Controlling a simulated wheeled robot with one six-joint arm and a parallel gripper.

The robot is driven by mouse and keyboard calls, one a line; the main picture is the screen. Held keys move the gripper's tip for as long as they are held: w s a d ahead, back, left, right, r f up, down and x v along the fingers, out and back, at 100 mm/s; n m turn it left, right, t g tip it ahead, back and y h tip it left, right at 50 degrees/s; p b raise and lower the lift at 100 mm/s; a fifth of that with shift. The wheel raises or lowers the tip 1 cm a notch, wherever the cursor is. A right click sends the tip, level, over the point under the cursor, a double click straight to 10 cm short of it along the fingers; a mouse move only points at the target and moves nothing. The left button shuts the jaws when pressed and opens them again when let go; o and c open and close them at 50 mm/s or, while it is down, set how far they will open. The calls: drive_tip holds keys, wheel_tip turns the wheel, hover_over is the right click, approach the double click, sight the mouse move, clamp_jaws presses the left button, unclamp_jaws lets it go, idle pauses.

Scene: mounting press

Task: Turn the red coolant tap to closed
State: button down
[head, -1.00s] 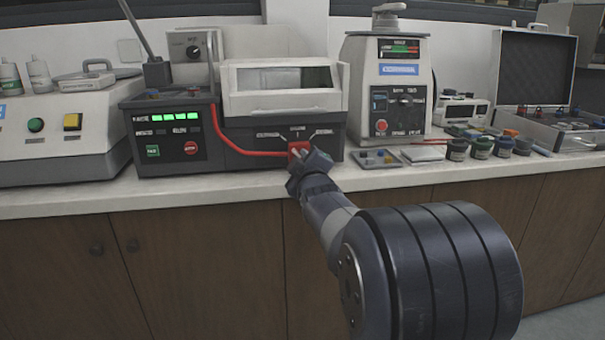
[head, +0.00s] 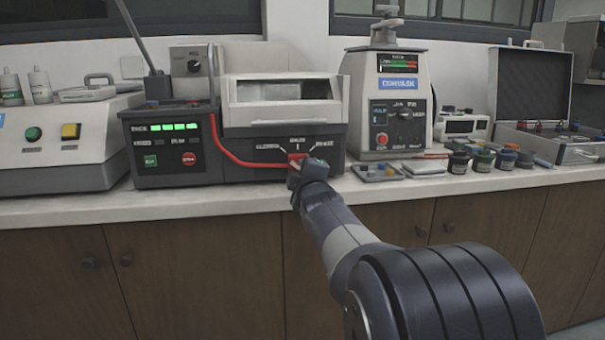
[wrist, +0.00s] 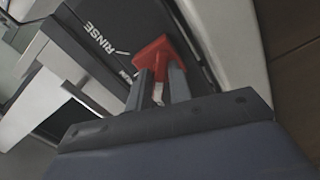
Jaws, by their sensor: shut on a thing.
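The red coolant tap (head: 294,157) is on the lower front of the grey-and-white machine, where the red hose ends. Labels with tick marks fan out above it. In the wrist view the tap's red handle (wrist: 156,52) shows beside the word RINSE and a white tick mark. My gripper (head: 296,167) reaches it from the front. In the wrist view my gripper's two fingers (wrist: 160,80) are shut on the handle's lower part, with a small pale piece between them. The fingers partly hide the tap, so which mark it points to is unclear.
The machine stands on a white counter (head: 225,200). A white press (head: 385,100) stands to the right, with a small tray (head: 378,172) and several jars (head: 483,160) nearby. A white machine with green and yellow buttons (head: 50,150) is at left.

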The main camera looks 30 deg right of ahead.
drive_tip(key=c, duration=1.3)
unclamp_jaws()
drive_tip(key=p+v, duration=0.1)
drive_tip(key=v, duration=0.9)
drive_tip(key=shift+s, duration=0.4)
drive_tip(key=shift+w, duration=0.1)
drive_tip(key=b+x, duration=0.1)
drive_tip(key=x, duration=0.9)
drive_tip(key=shift+w, duration=0.35)
